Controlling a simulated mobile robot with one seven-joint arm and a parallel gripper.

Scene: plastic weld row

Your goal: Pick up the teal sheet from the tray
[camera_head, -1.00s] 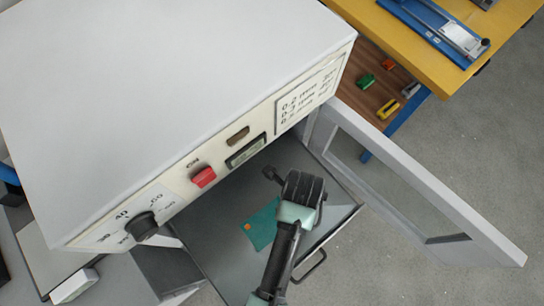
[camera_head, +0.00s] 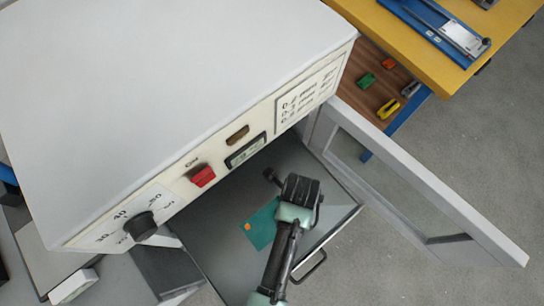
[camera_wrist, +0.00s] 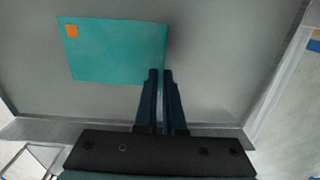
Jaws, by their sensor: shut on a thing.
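The teal sheet (camera_head: 263,226) with a small orange square in one corner is over the grey tray (camera_head: 228,268). In the wrist view the sheet (camera_wrist: 112,52) shows flat, with its lower right corner at my gripper's fingertips. My gripper (camera_wrist: 160,74) has its two dark fingers close together, shut on that corner of the sheet. In the head view my arm and wrist cover part of the sheet, and the fingertips are hidden. I cannot tell whether the sheet is clear of the tray (camera_wrist: 222,85).
A white machine (camera_head: 170,90) with a red switch (camera_head: 203,176) and black knob (camera_head: 141,226) stands above the tray. Its open door (camera_head: 425,185) is to the right. A yellow table (camera_head: 440,45) and a wooden shelf with small items (camera_head: 388,108) are at upper right.

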